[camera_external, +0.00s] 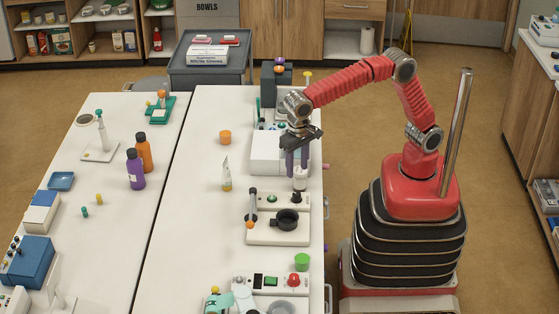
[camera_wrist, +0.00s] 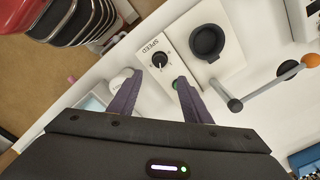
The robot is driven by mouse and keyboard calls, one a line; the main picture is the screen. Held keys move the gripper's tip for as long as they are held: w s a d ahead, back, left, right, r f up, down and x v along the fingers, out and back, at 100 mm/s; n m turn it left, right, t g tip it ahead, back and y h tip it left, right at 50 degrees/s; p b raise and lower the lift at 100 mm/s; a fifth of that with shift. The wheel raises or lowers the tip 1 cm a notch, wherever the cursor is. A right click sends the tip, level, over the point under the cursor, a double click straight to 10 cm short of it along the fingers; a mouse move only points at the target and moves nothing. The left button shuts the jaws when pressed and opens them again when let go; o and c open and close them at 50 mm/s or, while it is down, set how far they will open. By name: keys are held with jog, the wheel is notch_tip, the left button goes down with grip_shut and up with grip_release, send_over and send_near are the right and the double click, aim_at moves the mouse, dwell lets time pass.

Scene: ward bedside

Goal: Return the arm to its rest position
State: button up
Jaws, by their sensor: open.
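My red arm (camera_external: 350,85) reaches out from my base over the right edge of the white bench, bent at the elbow. In the external view my gripper (camera_external: 297,172) points down, its two purple fingers apart. In the wrist view my gripper (camera_wrist: 158,82) has a clear gap between the fingers and holds nothing. A white, round-topped piece (camera_external: 299,184) stands just below the fingertips in the external view. In the wrist view a white rounded piece (camera_wrist: 121,78) shows beside the left finger, not between the fingers.
A device with a SPEED knob (camera_wrist: 161,59) and a black round holder (camera_external: 287,220) lies close to the fingers. A lever with an orange ball (camera_external: 250,224) stands left of it. A white box (camera_external: 265,152) is behind the gripper. Bare bench (camera_external: 190,200) lies further left.

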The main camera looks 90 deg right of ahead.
jog(key=shift+r, duration=0.9)
jog(key=s+d+n+t, duration=0.2)
jog(key=s+d+n, duration=0.2)
jog(key=s+d, duration=0.7)
jog(key=s+d+n+t, duration=0.3)
jog(key=s+d+n, duration=0.2)
jog(key=s+d, duration=0.7)
jog(key=d, duration=0.5)
jog(key=shift+s+d+t, duration=0.15)
jog(key=shift+d+t, duration=0.1)
jog(key=shift+t, duration=0.05)
dwell(1.2)
